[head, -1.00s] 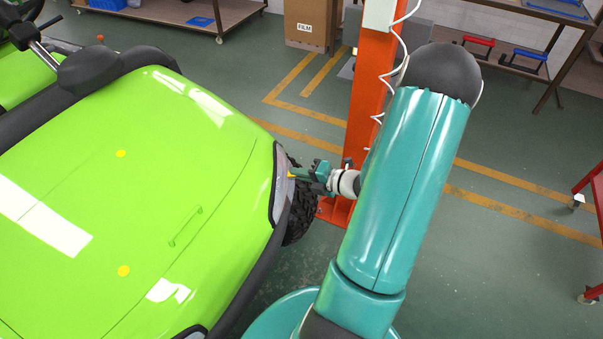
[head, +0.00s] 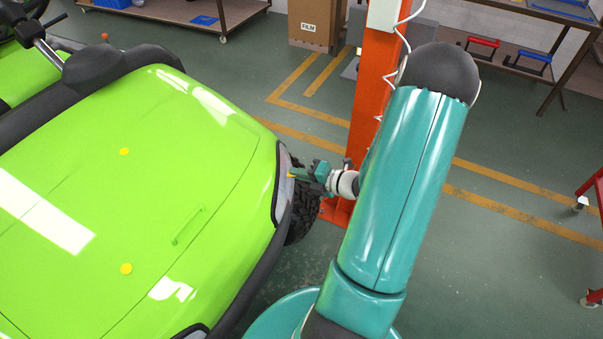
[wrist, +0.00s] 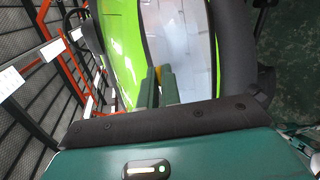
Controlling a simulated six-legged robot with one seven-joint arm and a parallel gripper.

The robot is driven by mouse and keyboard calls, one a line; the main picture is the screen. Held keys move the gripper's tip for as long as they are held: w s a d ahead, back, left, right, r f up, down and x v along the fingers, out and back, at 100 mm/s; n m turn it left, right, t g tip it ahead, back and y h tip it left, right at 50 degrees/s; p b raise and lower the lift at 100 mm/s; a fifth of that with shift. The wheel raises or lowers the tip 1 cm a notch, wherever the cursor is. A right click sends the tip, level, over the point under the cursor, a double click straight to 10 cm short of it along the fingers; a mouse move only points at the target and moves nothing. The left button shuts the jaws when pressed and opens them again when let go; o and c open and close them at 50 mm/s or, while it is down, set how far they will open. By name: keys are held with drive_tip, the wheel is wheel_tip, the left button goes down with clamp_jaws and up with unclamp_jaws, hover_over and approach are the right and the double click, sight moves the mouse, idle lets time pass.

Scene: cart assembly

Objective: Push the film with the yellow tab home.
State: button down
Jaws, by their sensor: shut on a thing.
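The green cart (head: 130,210) fills the left of the head view. Its headlight (head: 284,185) is at the front corner, and in the wrist view the pale headlight face (wrist: 180,40) lies straight ahead. The yellow tab (head: 291,175) shows as a small spot between the headlight and my gripper (head: 297,174). In the wrist view the yellow tab (wrist: 158,73) is at the tips of my green fingers (wrist: 158,88), which are close together on it. The film itself is hard to make out against the headlight. Whether its edge is seated cannot be told.
An orange post (head: 375,100) with a white coiled cable stands just behind my gripper. A dark tyre (head: 302,215) is below the headlight. A cardboard box marked FILM (head: 313,25) stands at the back.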

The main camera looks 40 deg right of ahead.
drive_tip(key=c, duration=1.5)
unclamp_jaws()
drive_tip(key=v, duration=1.3)
drive_tip(key=shift+s, duration=0.35)
